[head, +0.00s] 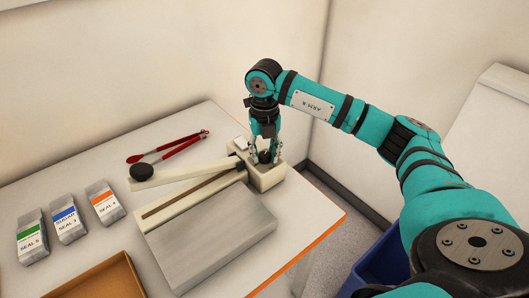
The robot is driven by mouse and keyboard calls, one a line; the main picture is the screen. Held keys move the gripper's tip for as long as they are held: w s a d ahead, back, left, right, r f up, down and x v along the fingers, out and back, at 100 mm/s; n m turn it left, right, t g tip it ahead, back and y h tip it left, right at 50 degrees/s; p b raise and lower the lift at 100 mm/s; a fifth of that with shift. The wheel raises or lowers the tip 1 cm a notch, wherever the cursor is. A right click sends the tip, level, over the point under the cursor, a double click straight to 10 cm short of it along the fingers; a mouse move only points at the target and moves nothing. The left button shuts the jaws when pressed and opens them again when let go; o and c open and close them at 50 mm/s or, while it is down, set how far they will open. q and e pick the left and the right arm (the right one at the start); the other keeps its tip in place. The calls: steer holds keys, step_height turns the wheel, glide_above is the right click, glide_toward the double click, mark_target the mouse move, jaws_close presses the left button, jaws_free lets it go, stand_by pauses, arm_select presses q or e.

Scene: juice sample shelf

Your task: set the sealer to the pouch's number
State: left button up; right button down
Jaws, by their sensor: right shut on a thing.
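The cream sealer (267,179) stands on the table with its long arm (180,173) raised at the left, ending in a black knob (141,172). My right gripper (265,151) points down at the sealer's housing and is shut on the dark dial (264,157) on top. The fingers partly hide the dial, so its setting cannot be read. Three pouches stand at the left: a green-banded one (32,237) reading "SEAL 5", a blue-banded one (68,219) reading "SEAL 3", and an orange-banded one (104,203) whose number is too small to tell. My left gripper is out of view.
A grey plate (210,245) lies in front of the sealer. Red-handled tongs (168,147) lie behind it. A brown tray (100,280) is at the front left. A blue bin (375,265) stands on the floor beyond the table's orange edge. Walls rise behind the table.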

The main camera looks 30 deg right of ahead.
mark_target(265, 154)
steer(key=shift+w+r, duration=0.1)
steer(key=shift+r, duration=0.05)
stand_by(0.4)
steer(key=c, duration=0.9)
jaws_free()
steer(key=shift+c, duration=0.2)
step_height(265, 154, up, 12)
